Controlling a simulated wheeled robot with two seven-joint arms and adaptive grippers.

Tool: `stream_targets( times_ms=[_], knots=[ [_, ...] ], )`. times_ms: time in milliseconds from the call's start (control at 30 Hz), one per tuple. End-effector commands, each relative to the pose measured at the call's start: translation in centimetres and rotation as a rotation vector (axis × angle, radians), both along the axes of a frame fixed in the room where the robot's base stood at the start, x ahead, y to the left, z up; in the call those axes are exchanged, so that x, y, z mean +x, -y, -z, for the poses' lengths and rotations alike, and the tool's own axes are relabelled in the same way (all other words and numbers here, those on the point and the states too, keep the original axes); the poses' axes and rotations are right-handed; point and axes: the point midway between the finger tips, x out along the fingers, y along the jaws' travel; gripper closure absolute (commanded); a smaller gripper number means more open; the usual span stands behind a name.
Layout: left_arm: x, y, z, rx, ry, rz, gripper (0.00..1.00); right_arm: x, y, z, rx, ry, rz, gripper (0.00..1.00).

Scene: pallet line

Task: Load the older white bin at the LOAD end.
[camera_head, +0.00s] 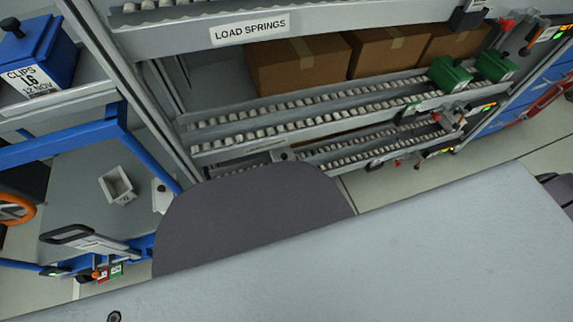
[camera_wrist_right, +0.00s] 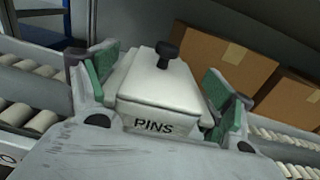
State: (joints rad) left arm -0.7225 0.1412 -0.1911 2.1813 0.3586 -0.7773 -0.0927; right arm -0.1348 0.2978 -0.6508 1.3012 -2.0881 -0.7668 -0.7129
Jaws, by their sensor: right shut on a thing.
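A white lidded bin (camera_wrist_right: 158,88) marked PINS, with a black knob on top, fills the middle of the right wrist view. My right gripper (camera_wrist_right: 163,72) is shut on it, with a green-padded finger at each side. No date shows on this bin's visible face. Behind it runs a roller lane (camera_wrist_right: 38,118); I cannot tell whether the bin touches the rollers. In the head view I cannot make out this bin or the right gripper. The flow rack's upper rail carries a LOAD SPRINGS sign (camera_head: 250,30). My left gripper is not in view.
Brown cartons (camera_head: 298,66) stand behind the roller lanes (camera_head: 300,108). Two green bins (camera_head: 450,74) sit at the lanes' right end. A small grey open container (camera_head: 117,185) is lower left.

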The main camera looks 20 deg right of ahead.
Motion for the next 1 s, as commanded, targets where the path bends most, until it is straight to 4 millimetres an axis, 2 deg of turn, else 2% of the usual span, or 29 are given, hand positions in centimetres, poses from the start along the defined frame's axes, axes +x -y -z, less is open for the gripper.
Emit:
stream_targets(
  times_ms=[367,400,500,1000],
  knots=[
    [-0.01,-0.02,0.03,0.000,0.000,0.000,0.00,0.16,-0.03,0.18,0.000,0.005,0.001,0.73],
    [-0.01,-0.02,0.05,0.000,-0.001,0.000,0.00,0.16,-0.03,0.17,0.000,0.006,0.001,0.15],
    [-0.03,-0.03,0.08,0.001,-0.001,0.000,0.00,0.13,-0.02,0.21,0.000,0.005,0.001,0.02],
    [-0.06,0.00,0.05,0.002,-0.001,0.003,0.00,-0.08,0.00,0.55,0.000,-0.003,0.000,0.00]
  ],
)
